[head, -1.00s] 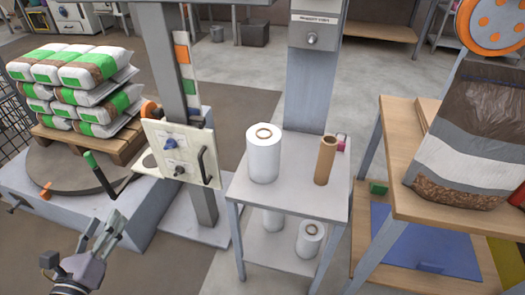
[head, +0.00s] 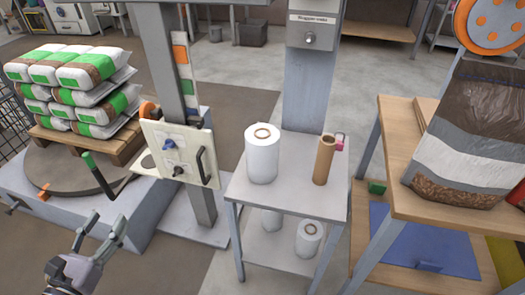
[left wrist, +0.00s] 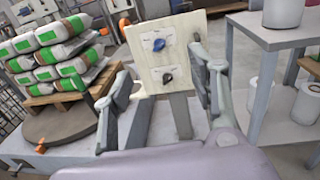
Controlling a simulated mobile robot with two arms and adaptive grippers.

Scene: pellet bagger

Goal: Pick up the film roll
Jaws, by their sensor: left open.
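A white film roll (head: 262,154) stands upright on the top of a small grey table (head: 290,197) in the middle of the head view. A brown cardboard core (head: 324,160) stands to its right. Two more white rolls (head: 309,238) are on the table's lower shelf. My left gripper (head: 102,228) is open and empty at the lower left, well apart from the table. In the left wrist view its fingers (left wrist: 165,95) are spread, with the control panel beyond them. The lower part of a white roll (left wrist: 283,12) shows at that view's top right. My right gripper is not in view.
A cream control panel (head: 181,153) with a black handle stands between my left gripper and the table. Stacked green-and-white bags (head: 75,75) sit on a pallet at left. A filled bag (head: 465,135) stands on the wooden bench (head: 400,200) at right.

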